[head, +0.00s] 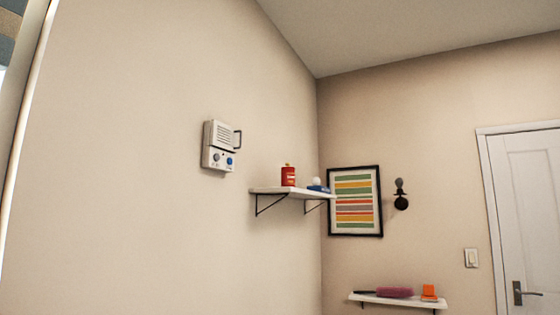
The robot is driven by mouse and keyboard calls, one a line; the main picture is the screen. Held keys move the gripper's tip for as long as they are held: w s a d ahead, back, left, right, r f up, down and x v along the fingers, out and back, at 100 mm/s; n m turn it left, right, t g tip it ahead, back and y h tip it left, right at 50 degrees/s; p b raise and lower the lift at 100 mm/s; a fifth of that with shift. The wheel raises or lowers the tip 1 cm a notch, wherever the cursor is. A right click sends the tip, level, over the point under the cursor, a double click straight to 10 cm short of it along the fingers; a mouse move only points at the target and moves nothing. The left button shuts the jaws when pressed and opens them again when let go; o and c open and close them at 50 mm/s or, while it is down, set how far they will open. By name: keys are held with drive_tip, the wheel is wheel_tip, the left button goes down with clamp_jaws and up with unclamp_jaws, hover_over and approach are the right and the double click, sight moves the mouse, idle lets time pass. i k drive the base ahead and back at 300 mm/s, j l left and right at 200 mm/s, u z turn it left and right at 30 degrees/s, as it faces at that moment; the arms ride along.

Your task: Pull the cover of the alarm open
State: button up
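The alarm (218,147) is a small white box mounted on the left wall, left of centre in the head view. Its upper part is a slatted cover (222,134) with a dark handle (238,140) standing out on its right side. The cover looks shut over the upper part of the box. Below it is a panel with blue knobs (230,161) or buttons. My gripper is not in view.
A white shelf (266,190) on brackets juts from the wall right of the alarm, holding a red can (288,176) and a blue item. A lower shelf (385,299), a striped picture (354,201) and a white door (532,215) are on the far wall.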

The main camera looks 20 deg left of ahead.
sight(223, 135)
drive_tip(key=i+u, duration=0.2)
drive_tip(key=i, duration=0.25)
drive_tip(key=i+l+u, duration=0.25)
drive_tip(key=i, duration=0.25)
drive_tip(key=i+l+u, duration=0.2)
drive_tip(key=i, duration=0.25)
